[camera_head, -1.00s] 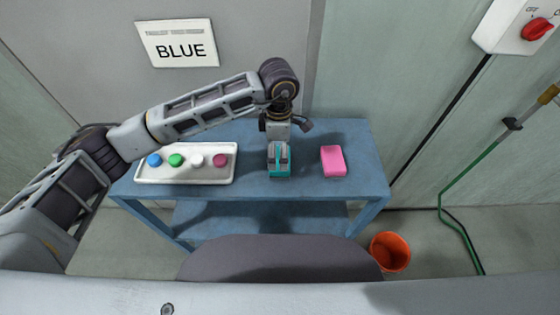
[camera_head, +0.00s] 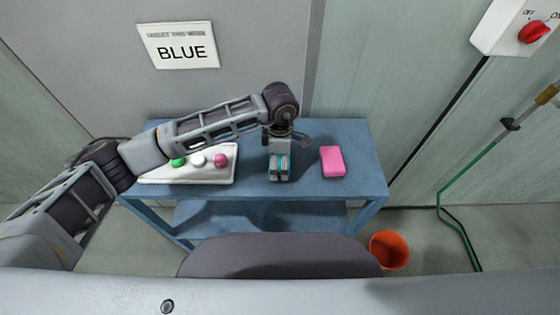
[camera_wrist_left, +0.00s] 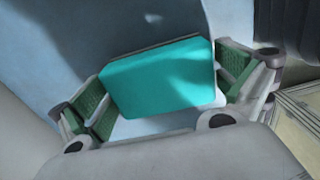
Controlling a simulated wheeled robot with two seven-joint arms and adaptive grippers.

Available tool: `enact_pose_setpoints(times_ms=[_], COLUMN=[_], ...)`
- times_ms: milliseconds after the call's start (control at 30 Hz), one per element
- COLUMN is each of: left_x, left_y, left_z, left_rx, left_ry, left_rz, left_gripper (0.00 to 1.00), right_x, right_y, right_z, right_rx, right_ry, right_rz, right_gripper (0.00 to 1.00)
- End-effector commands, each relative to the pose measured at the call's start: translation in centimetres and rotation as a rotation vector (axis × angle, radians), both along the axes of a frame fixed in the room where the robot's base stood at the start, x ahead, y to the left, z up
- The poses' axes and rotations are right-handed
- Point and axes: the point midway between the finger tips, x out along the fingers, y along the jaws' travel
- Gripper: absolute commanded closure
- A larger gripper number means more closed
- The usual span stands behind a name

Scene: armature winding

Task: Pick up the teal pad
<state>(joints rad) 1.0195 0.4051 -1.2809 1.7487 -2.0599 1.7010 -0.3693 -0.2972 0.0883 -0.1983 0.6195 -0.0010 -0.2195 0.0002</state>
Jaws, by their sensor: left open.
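The teal pad (camera_wrist_left: 160,78) lies between the two green-lined fingers of my left gripper (camera_wrist_left: 165,92) in the left wrist view. In the head view the left gripper (camera_head: 280,174) points down over the table, and only slivers of the teal pad (camera_head: 283,160) show around its fingers. The gripper is open, with the fingers on either side of the pad. I cannot tell whether either finger touches it. My right gripper does not show.
A pink pad (camera_head: 332,162) lies on the blue table (camera_head: 350,140) to the right. A white tray (camera_head: 200,178) with green, white and magenta pieces is at the left, partly behind my left arm. A sign reads BLUE (camera_head: 180,46). An orange bucket (camera_head: 389,250) stands on the floor.

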Motion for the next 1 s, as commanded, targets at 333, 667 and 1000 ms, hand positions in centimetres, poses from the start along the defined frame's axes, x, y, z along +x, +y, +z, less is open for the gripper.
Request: enact_pose_setpoints(times_ms=[333, 667, 1000], left_x=[0.00, 0.00, 0.06], left_y=[0.00, 0.01, 0.01], left_z=[0.02, 0.02, 0.94], left_rx=[0.000, 0.000, 0.000], left_ry=[0.000, 0.000, -0.001], left_rz=[0.000, 0.000, 0.000], left_gripper=[0.10, 0.29, 0.30], right_x=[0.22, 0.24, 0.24], right_y=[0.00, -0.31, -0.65], right_z=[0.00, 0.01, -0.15], right_rx=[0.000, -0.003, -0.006], right_ry=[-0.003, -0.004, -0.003], right_rz=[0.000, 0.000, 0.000], right_gripper=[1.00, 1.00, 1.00])
